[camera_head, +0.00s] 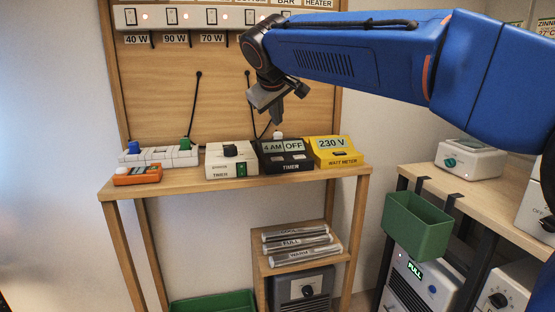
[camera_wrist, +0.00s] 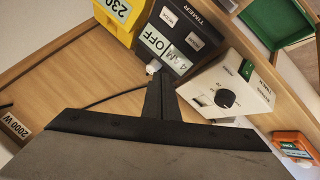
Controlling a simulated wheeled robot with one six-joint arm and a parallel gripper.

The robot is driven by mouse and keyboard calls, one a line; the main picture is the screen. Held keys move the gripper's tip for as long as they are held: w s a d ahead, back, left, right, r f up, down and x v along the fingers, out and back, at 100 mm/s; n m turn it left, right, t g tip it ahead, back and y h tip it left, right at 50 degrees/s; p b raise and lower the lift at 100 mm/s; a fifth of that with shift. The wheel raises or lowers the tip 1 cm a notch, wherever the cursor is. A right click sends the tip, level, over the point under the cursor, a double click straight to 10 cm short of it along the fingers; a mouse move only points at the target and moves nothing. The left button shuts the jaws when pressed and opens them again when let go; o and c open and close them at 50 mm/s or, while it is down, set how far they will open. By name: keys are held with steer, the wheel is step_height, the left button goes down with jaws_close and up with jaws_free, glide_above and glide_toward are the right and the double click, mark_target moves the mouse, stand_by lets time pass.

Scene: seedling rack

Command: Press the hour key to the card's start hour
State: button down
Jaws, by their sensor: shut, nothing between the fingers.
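The black timer (camera_head: 285,157) stands on the wooden shelf, its display (camera_head: 283,145) reading "4 AM" and "OFF". My gripper (camera_head: 277,118) is shut and empty, above the back of the timer. Contact with a key is not visible. No card with a readable start hour shows.
A yellow watt meter (camera_head: 335,152) stands right of the timer; a white dial timer (camera_head: 231,160) stands left. A power strip (camera_head: 160,155) and orange device (camera_head: 138,175) are further left. A green bin (camera_head: 417,224) hangs from the right bench. Cables hang behind.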

glide_above(277, 161)
steer(key=shift+f, duration=4.1)
steer(key=shift+s+f, duration=0.1)
steer(key=shift+f, duration=0.35)
steer(key=shift+f, duration=0.3)
steer(key=shift+r, duration=0.75)
steer(key=shift+r, duration=2.5)
